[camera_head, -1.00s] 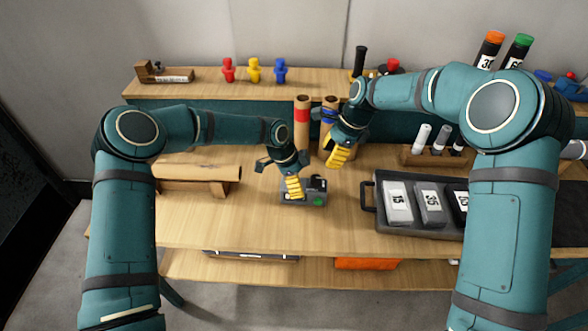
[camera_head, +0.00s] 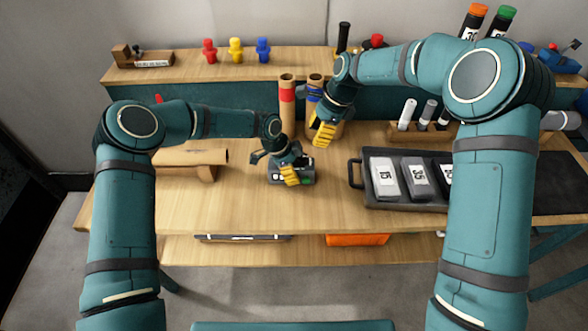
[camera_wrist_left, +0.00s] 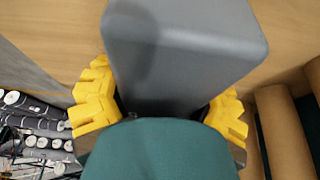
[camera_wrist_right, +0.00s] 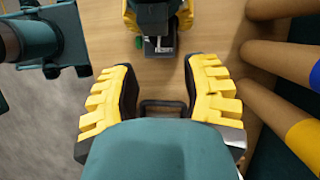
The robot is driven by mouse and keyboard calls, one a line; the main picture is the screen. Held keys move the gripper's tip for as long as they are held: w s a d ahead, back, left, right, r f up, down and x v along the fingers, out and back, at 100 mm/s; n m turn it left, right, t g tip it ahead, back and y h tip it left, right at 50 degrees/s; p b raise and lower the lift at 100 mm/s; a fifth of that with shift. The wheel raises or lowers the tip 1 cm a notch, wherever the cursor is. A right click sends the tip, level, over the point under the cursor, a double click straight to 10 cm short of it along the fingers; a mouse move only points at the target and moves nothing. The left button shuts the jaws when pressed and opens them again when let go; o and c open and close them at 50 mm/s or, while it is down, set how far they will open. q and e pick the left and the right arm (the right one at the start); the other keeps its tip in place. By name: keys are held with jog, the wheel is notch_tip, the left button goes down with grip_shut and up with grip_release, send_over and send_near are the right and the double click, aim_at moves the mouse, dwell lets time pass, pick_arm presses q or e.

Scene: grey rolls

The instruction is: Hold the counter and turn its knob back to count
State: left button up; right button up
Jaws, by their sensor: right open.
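The counter (camera_head: 302,166) is a small grey and black device with a green button, on the table's middle. My left gripper (camera_head: 289,177) is over it, its yellow fingers closed on both sides. In the left wrist view the counter's smooth grey body (camera_wrist_left: 185,50) fills the space between these fingers. My right gripper (camera_head: 325,133) is above the table, behind and right of the counter. In the right wrist view it is open and empty (camera_wrist_right: 160,95), with the counter (camera_wrist_right: 160,46) beyond its fingertips. The knob cannot be made out clearly.
Upright cardboard rolls with red (camera_head: 287,100) and blue bands stand close behind my right gripper. A black tray (camera_head: 400,205) with labelled grey blocks is at right. A lying roll (camera_head: 190,157) rests on a wooden stand at left. The table front is clear.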

aim_at(304, 156)
jog(key=o, duration=0.3)
jog(key=shift+o, duration=0.2)
jog(key=w+d+f+m+g+y, duration=0.1)
jog(key=d+m+y, duration=0.1)
jog(key=m, duration=1.5)
jog(key=w+d+m+g+y, duration=0.1)
jog(key=d+m+y, duration=0.15)
jog(key=m, duration=1.45)
jog(key=x, duration=1.1)
jog(key=shift+s+a+f, duration=0.1)
jog(key=shift+a, duration=0.25)
